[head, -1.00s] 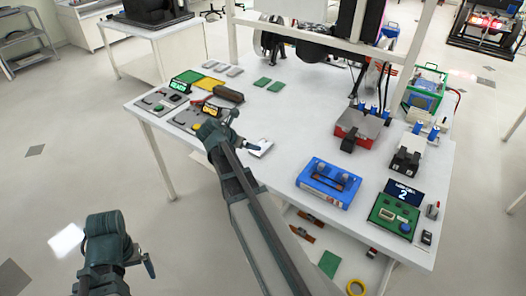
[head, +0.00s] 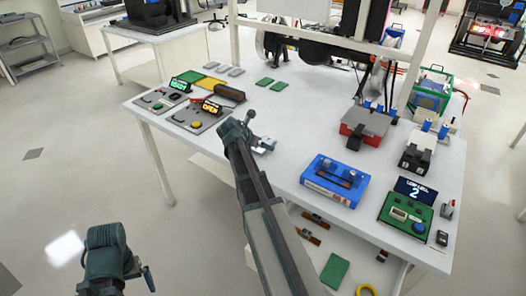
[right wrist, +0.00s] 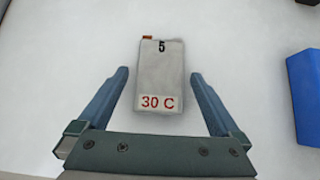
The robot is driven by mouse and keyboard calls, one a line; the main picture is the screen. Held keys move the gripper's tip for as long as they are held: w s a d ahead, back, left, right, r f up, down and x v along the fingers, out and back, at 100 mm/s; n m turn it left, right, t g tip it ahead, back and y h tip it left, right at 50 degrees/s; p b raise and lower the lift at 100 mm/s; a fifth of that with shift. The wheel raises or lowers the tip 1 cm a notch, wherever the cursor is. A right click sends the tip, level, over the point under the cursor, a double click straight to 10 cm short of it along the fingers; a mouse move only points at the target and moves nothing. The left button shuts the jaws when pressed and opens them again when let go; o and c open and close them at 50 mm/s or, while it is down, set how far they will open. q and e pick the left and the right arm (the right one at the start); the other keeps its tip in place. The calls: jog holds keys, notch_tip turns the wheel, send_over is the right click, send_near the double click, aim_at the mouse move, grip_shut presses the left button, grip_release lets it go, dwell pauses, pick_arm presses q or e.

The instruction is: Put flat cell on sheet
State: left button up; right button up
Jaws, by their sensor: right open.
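A flat cell (right wrist: 161,75), a pale grey pouch marked "5" and "30 C", lies flat on the white table. In the head view the cell (head: 264,146) is partly hidden by my right gripper (head: 257,131). In the right wrist view my right gripper (right wrist: 159,82) is open. Its fingers stand on either side of the cell's lower half, with a gap on each side.
Two control boxes with lit displays (head: 198,117) stand at the left edge. A dark block (head: 229,92) lies beside the yellow sheet. Grey pads (head: 237,72) and green pads (head: 264,82) lie behind. A blue case (head: 335,181) stands right of the cell. The table middle is clear.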

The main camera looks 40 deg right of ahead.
jog(key=shift+d+f, duration=0.15)
jog(key=shift+c, duration=0.2)
jog(key=c, duration=1.4)
jog(key=shift+c, duration=0.2)
jog(key=shift+r+p, duration=0.8)
jog(key=shift+p, duration=0.1)
jog(key=r+p, duration=0.2)
jog(key=shift+s+a+r+p, duration=0.15)
jog(key=shift+a+r+p, duration=0.05)
jog(key=shift+r+p, duration=0.1)
jog(key=s+a, duration=0.8)
jog(key=a, duration=0.5)
jog(key=shift+a+r+p, duration=0.2)
jog(key=shift+r+p, duration=0.2)
